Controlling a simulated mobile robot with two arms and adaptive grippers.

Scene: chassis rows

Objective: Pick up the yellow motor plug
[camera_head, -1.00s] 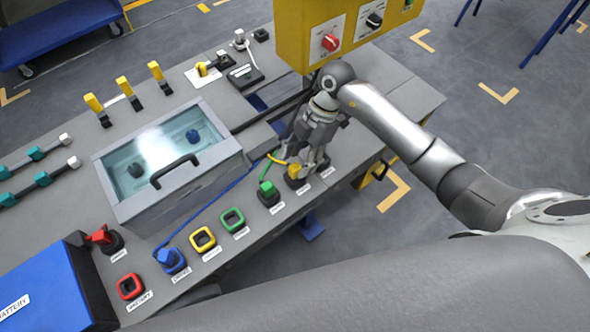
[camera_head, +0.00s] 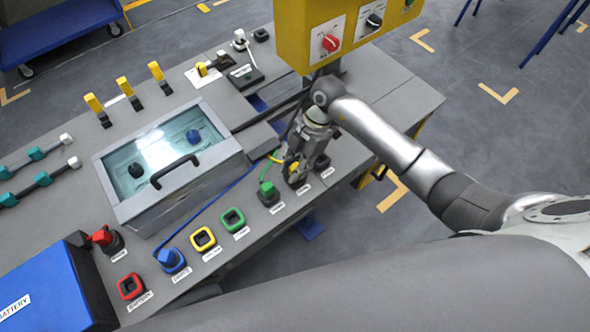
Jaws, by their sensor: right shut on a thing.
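The yellow motor plug (camera_head: 293,168) is near the right end of the front row on the grey bench. My right gripper (camera_head: 294,176) points down around it and is shut on it; its fingers hide much of the plug. I cannot tell whether the plug is still seated in its black base. A green plug (camera_head: 267,189) stands in a black base just to the left, with a green cable running up behind it. My left gripper is not in view.
A yellow control box (camera_head: 300,35) with knobs stands behind my right arm. A lidded glass box (camera_head: 172,160) stands mid-bench. A blue plug (camera_head: 170,257), a red plug (camera_head: 103,237) and red, yellow and green square sockets (camera_head: 202,239) line the front. A blue battery (camera_head: 55,290) is at left.

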